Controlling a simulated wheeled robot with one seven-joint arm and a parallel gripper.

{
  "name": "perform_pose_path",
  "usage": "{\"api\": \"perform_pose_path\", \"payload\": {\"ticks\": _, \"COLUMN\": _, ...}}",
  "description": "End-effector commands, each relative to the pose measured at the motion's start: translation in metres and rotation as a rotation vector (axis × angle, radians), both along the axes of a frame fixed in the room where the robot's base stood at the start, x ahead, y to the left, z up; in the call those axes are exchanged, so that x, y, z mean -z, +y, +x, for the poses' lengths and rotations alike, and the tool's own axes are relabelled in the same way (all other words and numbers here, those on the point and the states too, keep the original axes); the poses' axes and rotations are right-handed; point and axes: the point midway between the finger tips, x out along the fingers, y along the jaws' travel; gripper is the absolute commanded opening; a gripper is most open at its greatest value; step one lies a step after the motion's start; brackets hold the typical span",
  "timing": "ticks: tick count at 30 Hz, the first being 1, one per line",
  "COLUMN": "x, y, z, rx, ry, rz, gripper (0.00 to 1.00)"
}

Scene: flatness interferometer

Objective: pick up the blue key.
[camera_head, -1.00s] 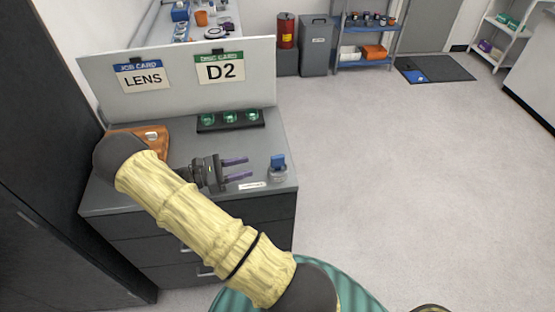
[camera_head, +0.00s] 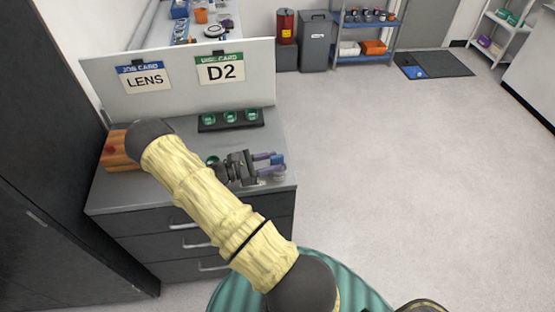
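The blue key (camera_head: 278,158) is a small blue block on a clear, round base at the right end of the grey cabinet top. My gripper (camera_head: 275,164) reaches it from the left with two purple fingers. The fingers are apart, one behind the other in the picture, and their tips are at the key. The fingers and tips partly hide the key and its base. I cannot tell whether either finger touches the key.
A black tray (camera_head: 232,127) with green round discs sits behind my gripper. Another green round piece (camera_head: 212,160) lies by the wrist. A white board (camera_head: 110,95) with LENS and D2 cards stands behind. The cabinet top (camera_head: 125,190) ends just right of the key.

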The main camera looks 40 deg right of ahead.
Motion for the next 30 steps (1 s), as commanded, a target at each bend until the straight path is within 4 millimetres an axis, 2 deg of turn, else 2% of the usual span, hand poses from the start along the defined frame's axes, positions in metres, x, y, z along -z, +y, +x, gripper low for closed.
{"api": "perform_pose_path", "payload": {"ticks": 3, "x": -0.003, "y": -0.016, "z": -0.007, "rx": 0.001, "ry": 0.001, "rz": 0.000, "gripper": 0.40}}
{"api": "perform_pose_path", "payload": {"ticks": 6, "x": -0.001, "y": -0.021, "z": -0.010, "rx": -0.001, "ry": 0.000, "rz": 0.000, "gripper": 0.40}}
{"api": "perform_pose_path", "payload": {"ticks": 22, "x": 0.000, "y": -0.022, "z": -0.010, "rx": 0.000, "ry": -0.001, "rz": 0.000, "gripper": 0.40}}
{"api": "perform_pose_path", "payload": {"ticks": 28, "x": 0.000, "y": -0.022, "z": -0.010, "rx": 0.000, "ry": -0.001, "rz": 0.000, "gripper": 0.01}}
{"api": "perform_pose_path", "payload": {"ticks": 30, "x": 0.000, "y": -0.022, "z": -0.010, "rx": 0.000, "ry": -0.001, "rz": 0.000, "gripper": 0.00}}
